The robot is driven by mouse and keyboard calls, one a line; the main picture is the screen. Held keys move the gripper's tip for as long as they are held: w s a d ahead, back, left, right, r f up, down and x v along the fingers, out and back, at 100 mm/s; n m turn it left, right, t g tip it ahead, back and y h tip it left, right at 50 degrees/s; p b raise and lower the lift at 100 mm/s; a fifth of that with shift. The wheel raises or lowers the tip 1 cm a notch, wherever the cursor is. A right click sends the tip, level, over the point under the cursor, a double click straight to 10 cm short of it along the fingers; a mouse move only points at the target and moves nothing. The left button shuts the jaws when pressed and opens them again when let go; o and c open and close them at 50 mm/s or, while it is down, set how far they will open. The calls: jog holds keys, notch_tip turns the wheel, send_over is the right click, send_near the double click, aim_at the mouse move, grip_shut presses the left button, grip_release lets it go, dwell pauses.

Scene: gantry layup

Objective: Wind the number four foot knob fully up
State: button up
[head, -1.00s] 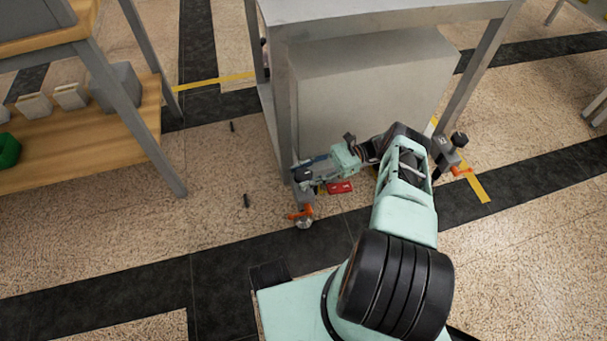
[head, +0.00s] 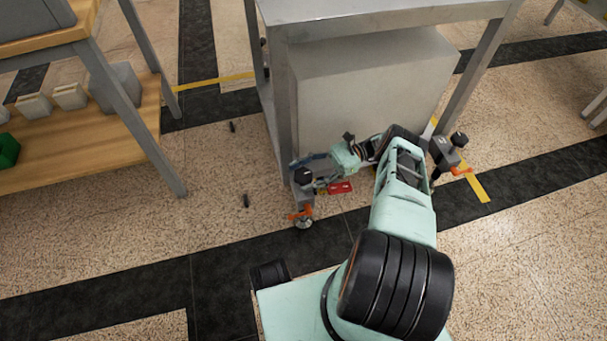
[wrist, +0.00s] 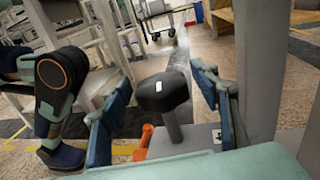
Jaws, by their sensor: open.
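A black foot knob (head: 303,175) tops a stem on the foot at the bench's near left leg. In the wrist view the knob (wrist: 163,92) stands between the spread blue fingers of my gripper (wrist: 162,100), with a gap to each finger. In the head view my gripper (head: 318,170) reaches in from the right at knob height, fingers apart and holding nothing. Below the knob are an orange lever (head: 300,213) and a caster (head: 304,222). A small label (wrist: 217,136) on the foot bracket is too small to read.
A second foot with a black knob (head: 459,139) and orange lever stands at the right leg. A big grey box (head: 365,95) fills the space under the bench behind my gripper. A red item (head: 340,187) lies low beside it. A wooden shelf unit (head: 120,140) stands left.

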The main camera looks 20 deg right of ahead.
jog(key=shift+r, duration=5.05)
